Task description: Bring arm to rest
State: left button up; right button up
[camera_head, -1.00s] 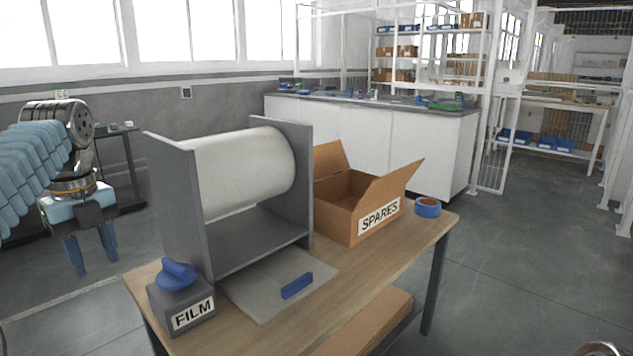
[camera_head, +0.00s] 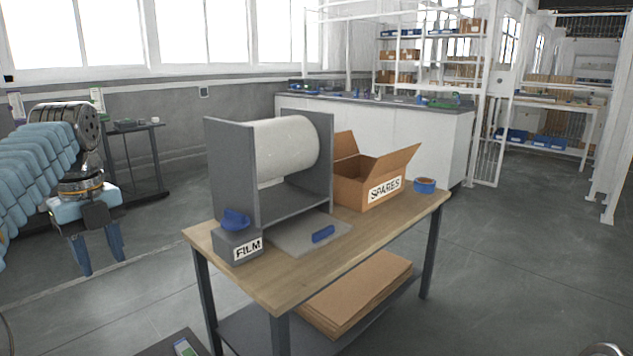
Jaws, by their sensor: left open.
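My left gripper (camera_head: 97,250) hangs at the left of the head view, fingers pointing down and apart, with nothing between them. It is over the floor, left of the wooden table (camera_head: 285,289) and clear of it. My left arm (camera_head: 35,172), in a light blue ribbed cover, comes in from the left edge. Only a small rounded metal piece shows at the bottom right corner; my right gripper does not show.
On the table stand a grey film stand with a white roll (camera_head: 285,148), a FILM box (camera_head: 238,244), a blue handle (camera_head: 323,234), an open SPARES box (camera_head: 372,185) and blue tape (camera_head: 425,186). Cardboard sheets (camera_head: 355,292) lie on its lower shelf.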

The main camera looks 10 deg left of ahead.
pick_arm(q)
jog(key=w+d+f+n, duration=0.25)
jog(key=w+f, duration=0.25)
jog(key=f, duration=0.3)
jog(key=w+d+f+n+h, duration=0.1)
jog(key=w+d+f, duration=0.35)
jog(key=f, duration=0.35)
jog(key=w+d+f+n, duration=0.25)
jog(key=w+f, duration=0.25)
jog(key=f, duration=0.3)
jog(key=d+f+n+h, duration=0.1)
jog(key=d+f+n, duration=0.2)
jog(key=d+f, duration=0.65)
jog(key=s+d+f+n+h, duration=0.1)
jog(key=s+d+f+n, duration=0.25)
jog(key=f, duration=0.45)
jog(key=s+d+f+n, duration=0.3)
jog(key=d+f, duration=0.2)
jog(key=f, duration=0.3)
jog(key=s+d+f+n, duration=0.3)
jog(key=s+d+n, duration=0.1)
jog(key=s, duration=0.3)
jog(key=s+d+f+n+h, duration=0.1)
jog(key=s+d+f+n, duration=0.3)
jog(key=s, duration=0.2)
jog(key=shift+s+t, duration=0.3)
jog(key=shift+s, duration=0.05)
